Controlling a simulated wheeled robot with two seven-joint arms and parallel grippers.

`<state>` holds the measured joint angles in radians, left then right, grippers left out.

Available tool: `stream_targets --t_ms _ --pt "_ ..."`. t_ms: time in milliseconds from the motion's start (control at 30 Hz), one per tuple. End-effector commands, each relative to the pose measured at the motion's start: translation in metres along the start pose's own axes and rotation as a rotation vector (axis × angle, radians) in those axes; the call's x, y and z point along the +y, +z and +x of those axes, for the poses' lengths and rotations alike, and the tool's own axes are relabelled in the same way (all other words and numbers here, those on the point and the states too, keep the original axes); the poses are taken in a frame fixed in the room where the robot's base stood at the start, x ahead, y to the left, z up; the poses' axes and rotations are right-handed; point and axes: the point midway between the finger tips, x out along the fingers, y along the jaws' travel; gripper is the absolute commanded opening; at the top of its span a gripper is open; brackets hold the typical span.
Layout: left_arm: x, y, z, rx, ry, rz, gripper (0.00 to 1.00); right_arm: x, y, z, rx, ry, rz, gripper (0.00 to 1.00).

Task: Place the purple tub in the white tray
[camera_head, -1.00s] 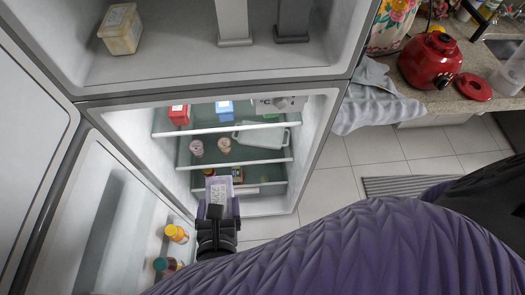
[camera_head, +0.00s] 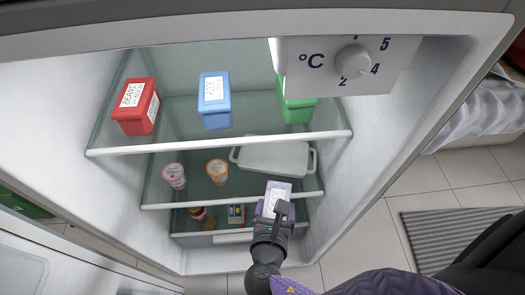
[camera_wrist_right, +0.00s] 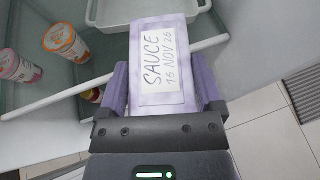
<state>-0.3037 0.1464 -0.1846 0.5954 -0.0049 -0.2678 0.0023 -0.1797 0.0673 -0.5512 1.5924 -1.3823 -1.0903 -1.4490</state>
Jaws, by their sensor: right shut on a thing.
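The purple tub (camera_head: 278,192), with a white label reading SAUCE, is held upright-ish in my right gripper (camera_head: 272,209) in front of the open fridge. In the right wrist view the tub (camera_wrist_right: 163,58) sits between the two purple fingers, which are shut on it. The white tray (camera_head: 275,158) lies on the middle glass shelf, behind and above the tub in the head view. It also shows in the right wrist view (camera_wrist_right: 122,14), apart from the tub, which covers part of its front. My left gripper is not in view.
Two yogurt cups, one pink (camera_head: 174,175) and one orange (camera_head: 217,171), stand left of the tray on the same shelf. Red (camera_head: 136,106), blue (camera_head: 214,100) and green (camera_head: 297,104) tubs stand on the shelf above. A temperature dial (camera_head: 353,60) hangs at the upper right.

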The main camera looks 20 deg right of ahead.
Motion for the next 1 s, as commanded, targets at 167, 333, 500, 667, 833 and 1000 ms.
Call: stream_targets --t_ms 167,333,500,667,833,1000 --pt "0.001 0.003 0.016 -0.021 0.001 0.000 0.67 -0.002 -0.006 0.023 -0.004 -0.004 0.003 0.05" --pt "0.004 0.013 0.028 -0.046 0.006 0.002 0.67 -0.003 0.016 0.075 -0.006 -0.004 0.003 0.05" --pt "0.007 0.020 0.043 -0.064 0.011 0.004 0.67 -0.002 0.036 0.124 -0.005 -0.003 0.004 0.05" --pt "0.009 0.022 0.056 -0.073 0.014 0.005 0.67 -0.003 0.051 0.160 -0.002 -0.004 0.003 0.05" --pt "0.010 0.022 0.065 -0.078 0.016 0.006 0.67 -0.002 0.051 0.175 0.000 -0.002 0.001 0.05" --pt "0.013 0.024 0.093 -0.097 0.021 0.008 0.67 -0.002 0.019 0.187 0.006 -0.003 0.000 0.05"
